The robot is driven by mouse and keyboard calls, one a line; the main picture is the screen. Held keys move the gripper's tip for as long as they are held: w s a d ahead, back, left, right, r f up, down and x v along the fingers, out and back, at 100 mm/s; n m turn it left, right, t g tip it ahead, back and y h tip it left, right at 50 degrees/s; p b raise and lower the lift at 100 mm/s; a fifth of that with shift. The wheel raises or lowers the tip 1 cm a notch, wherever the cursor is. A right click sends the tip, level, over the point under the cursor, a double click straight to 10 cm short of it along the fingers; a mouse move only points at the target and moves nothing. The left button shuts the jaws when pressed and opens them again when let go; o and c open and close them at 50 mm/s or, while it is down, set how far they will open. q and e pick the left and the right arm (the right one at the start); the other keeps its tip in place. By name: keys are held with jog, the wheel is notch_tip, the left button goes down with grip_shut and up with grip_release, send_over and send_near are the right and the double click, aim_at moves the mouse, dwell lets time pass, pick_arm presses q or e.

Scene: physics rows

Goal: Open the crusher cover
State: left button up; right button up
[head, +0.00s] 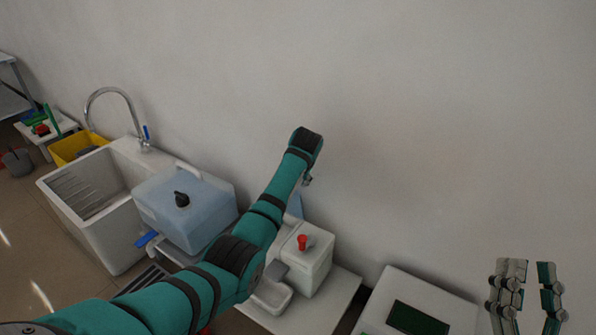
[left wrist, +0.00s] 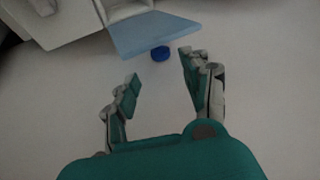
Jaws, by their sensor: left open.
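The crusher seems to be the white machine (head: 313,262) with a red knob (head: 302,242) on top, partly hidden by my left arm. A pale blue panel, seemingly its cover (head: 295,206), shows behind my left forearm. In the left wrist view this cover (left wrist: 150,33) juts from the white body, with a dark blue knob (left wrist: 160,53) at its edge. My left gripper (left wrist: 160,72) is open and empty, its fingertips just short of the knob, apart from it. In the head view the left fingers are mostly hidden behind the wrist. My right gripper (head: 525,287) is open and empty at lower right.
A bluish tank with a black cap (head: 182,200) stands left of the machine, beside a white sink (head: 90,195) with a tall faucet. A white device with a dark green screen (head: 417,318) stands at the right. The wall behind is bare.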

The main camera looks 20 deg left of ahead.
pick_arm(q)
jog(key=v, duration=0.5)
jog(key=shift+w+d, duration=0.1)
jog(key=shift+f, duration=0.1)
